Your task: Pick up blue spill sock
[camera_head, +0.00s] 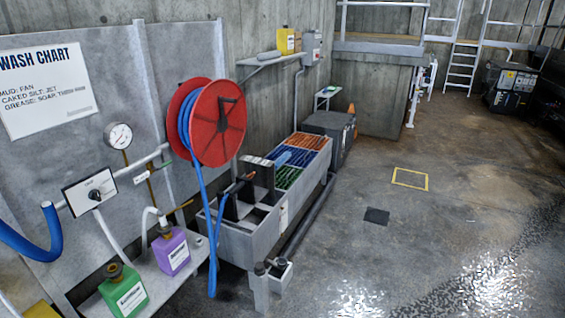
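A light blue elongated thing (282,159), which may be the blue spill sock, lies on the coloured grates of the long grey trough (283,214) along the wall. It is small in the picture, and I cannot tell exactly what it is. It lies near the border of the blue grate (297,157) and the green grate (288,178). Neither of my grippers shows in the head view, and nothing is seen touching this thing.
A red hose reel (218,122) with a hanging blue hose (203,215) stands left of the trough. A green jug (124,290) and a purple jug (171,251) stand on a low shelf. A dark box (330,134) is beyond the trough. The floor (400,245) to the right is open.

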